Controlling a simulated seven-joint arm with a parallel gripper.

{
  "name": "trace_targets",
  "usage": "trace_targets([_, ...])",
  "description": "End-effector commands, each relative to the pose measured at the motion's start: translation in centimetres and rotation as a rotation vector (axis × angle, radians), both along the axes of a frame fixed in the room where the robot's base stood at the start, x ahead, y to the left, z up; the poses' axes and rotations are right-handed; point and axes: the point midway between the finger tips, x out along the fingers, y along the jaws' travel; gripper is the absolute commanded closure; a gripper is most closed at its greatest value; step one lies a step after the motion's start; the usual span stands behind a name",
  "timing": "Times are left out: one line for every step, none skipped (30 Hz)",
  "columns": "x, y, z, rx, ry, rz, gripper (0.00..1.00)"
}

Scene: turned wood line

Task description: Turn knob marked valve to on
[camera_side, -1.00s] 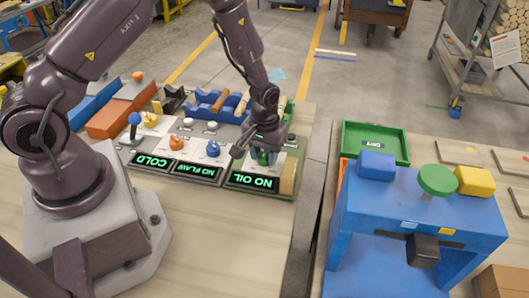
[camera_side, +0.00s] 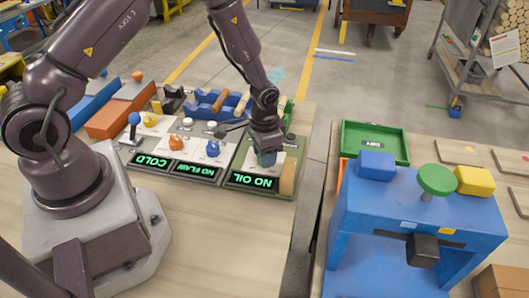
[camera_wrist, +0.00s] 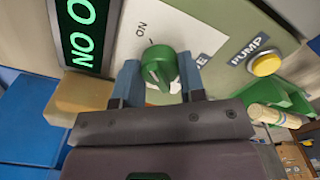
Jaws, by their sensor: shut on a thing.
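The green valve knob (camera_wrist: 160,68) sits on a white plate in the wrist view. A short mark and an "ON" label (camera_wrist: 141,29), upside down in this view, are just beyond it. Another label beside it is mostly hidden, with only a last "E" showing. My gripper (camera_wrist: 159,62) is shut on the knob, one blue-grey finger on each side. In the side view my gripper (camera_side: 266,157) is down on the right-hand panel and hides most of the knob. The panel's display (camera_side: 252,182) reads "NO OIL" in green.
A yellow button (camera_wrist: 265,64) marked "PUMP" and a tan block (camera_wrist: 80,101) flank the knob. Left of this panel stand an orange knob (camera_side: 176,144), a blue knob (camera_side: 212,148) and a blue-topped lever (camera_side: 134,119). A blue stand (camera_side: 400,215) is across the gap.

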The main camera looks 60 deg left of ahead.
Motion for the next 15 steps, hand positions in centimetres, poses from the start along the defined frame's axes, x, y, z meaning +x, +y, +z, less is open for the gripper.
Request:
trace_targets([-0.06, -0.01, 0.08, 0.000, 0.003, -0.016, 0.86])
trace_targets([-0.06, -0.01, 0.08, 0.000, 0.003, -0.024, 0.86])
trace_targets([-0.06, -0.01, 0.08, 0.001, 0.003, -0.033, 0.86])
trace_targets([-0.06, -0.01, 0.08, 0.001, 0.003, -0.039, 0.86])
trace_targets([-0.06, -0.01, 0.08, 0.001, 0.003, -0.045, 0.86])
trace_targets([-0.06, -0.01, 0.08, 0.001, 0.003, -0.051, 0.86])
trace_targets([-0.06, -0.01, 0.08, 0.001, 0.003, -0.054, 0.86])
trace_targets([-0.06, -0.01, 0.08, 0.001, 0.003, -0.057, 0.86])
trace_targets([-0.06, -0.01, 0.08, 0.001, 0.003, -0.060, 0.86])
trace_targets([-0.06, -0.01, 0.08, 0.001, 0.003, -0.061, 0.86])
trace_targets([-0.07, -0.01, 0.08, 0.001, 0.003, -0.062, 0.86])
trace_targets([-0.07, -0.01, 0.08, 0.001, 0.003, -0.062, 0.86])
trace_targets([-0.07, -0.01, 0.08, 0.001, 0.003, -0.063, 0.86])
trace_targets([-0.07, -0.01, 0.08, 0.001, 0.003, -0.063, 0.86])
trace_targets([-0.07, -0.01, 0.08, 0.001, 0.003, -0.062, 0.86])
